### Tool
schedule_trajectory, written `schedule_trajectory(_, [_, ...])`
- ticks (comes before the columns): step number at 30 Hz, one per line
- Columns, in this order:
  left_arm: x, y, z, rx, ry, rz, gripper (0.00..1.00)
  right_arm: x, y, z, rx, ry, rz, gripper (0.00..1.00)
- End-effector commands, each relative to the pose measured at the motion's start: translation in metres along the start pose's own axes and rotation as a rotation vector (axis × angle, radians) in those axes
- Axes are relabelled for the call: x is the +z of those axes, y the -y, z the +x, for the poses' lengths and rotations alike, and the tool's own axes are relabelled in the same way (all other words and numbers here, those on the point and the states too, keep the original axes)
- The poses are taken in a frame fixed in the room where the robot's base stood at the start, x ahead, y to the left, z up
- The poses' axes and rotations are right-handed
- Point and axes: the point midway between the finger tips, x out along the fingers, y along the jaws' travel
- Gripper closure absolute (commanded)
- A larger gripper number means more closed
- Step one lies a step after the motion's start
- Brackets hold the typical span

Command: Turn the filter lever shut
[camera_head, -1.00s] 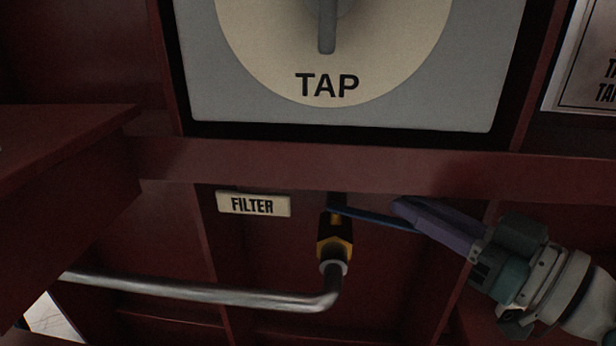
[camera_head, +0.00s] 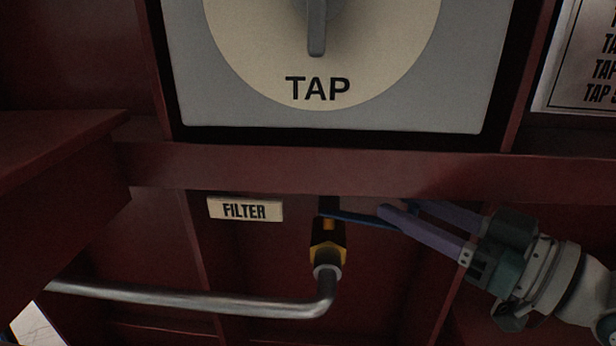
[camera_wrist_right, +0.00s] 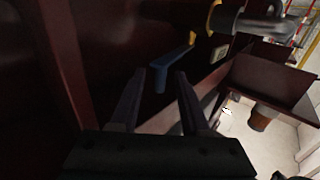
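The filter lever is a thin blue handle (camera_head: 355,218) on a black and yellow valve (camera_head: 326,243), under the red beam. It points right, sloping slightly down. My right gripper (camera_head: 396,208), with purple fingers, comes in from the right at the lever's free end. In the right wrist view, the fingers (camera_wrist_right: 160,73) are spread and the blue lever's end (camera_wrist_right: 159,80) lies between their tips, with gaps beside it; contact cannot be made out. The "FILTER" label (camera_head: 245,209) is left of the valve. My left gripper is out of view.
A metal pipe (camera_head: 200,299) runs left from below the valve. The red beam (camera_head: 300,165) crosses just above the lever, with the grey TAP dial panel (camera_head: 450,100) over it. A red ledge (camera_head: 60,150) juts out at left. Dark red panels enclose the recess.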

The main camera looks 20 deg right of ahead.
Motion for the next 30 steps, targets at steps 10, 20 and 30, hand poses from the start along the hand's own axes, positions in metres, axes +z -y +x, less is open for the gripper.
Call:
schedule_trajectory(10, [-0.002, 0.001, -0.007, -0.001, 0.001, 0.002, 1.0, -0.001, 0.0, -0.015, 0.002, 0.006, 0.001, 0.54])
schedule_trajectory(20, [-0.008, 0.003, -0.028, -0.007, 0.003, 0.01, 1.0, -0.002, 0.0, -0.079, 0.001, 0.006, 0.001, 0.54])
schedule_trajectory(30, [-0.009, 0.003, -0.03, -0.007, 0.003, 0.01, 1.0, 0.0, 0.0, -0.1, 0.0, 0.0, -0.001, 0.54])
